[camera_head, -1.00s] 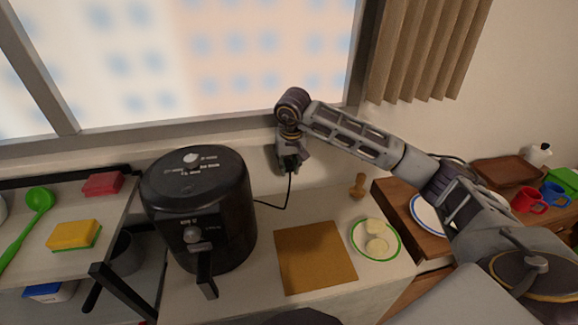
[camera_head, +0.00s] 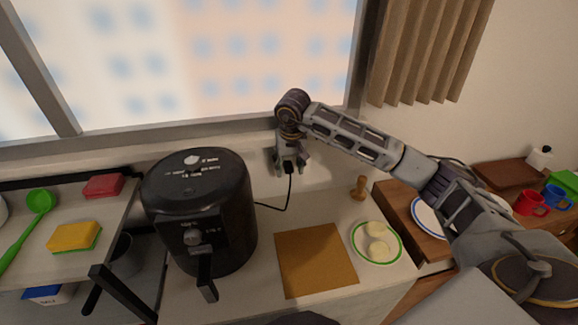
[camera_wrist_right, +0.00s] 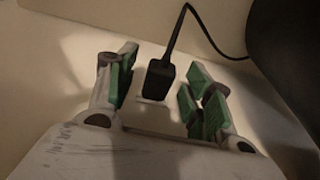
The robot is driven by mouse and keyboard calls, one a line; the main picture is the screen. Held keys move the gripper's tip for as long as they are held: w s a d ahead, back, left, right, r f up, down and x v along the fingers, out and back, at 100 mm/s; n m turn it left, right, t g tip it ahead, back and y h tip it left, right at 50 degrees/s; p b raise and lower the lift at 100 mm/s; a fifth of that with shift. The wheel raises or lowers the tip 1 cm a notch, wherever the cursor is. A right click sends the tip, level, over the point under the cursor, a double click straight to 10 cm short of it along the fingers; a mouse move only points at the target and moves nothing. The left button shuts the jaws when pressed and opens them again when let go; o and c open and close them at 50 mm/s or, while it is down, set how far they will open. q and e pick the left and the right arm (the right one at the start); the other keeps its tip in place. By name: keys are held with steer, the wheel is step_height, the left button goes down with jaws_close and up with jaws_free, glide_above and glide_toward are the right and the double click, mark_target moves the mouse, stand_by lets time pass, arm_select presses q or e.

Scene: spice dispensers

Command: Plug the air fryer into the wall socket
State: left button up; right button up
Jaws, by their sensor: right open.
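The black air fryer (camera_head: 205,210) stands on the counter left of centre in the head view. Its black cord (camera_head: 276,208) runs from behind it to a black plug (camera_head: 289,167) at the wall under the window. In the right wrist view the plug (camera_wrist_right: 160,80) sits against a pale socket plate (camera_wrist_right: 152,110); the depth of its prongs is hidden. My right gripper (camera_head: 291,166) is open, with its green-padded fingers (camera_wrist_right: 161,93) on both sides of the plug and a visible gap to each. My left gripper is not in view.
A brown board (camera_head: 315,260), a plate with pale slices (camera_head: 376,242) and a wooden peg-like item (camera_head: 359,188) lie right of the fryer. A shelf with sponges (camera_head: 75,237) and a green ladle (camera_head: 38,205) is at left. Mugs (camera_head: 531,203) stand far right.

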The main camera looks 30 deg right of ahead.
steer(key=v, duration=1.2)
stand_by(0.3)
stand_by(0.7)
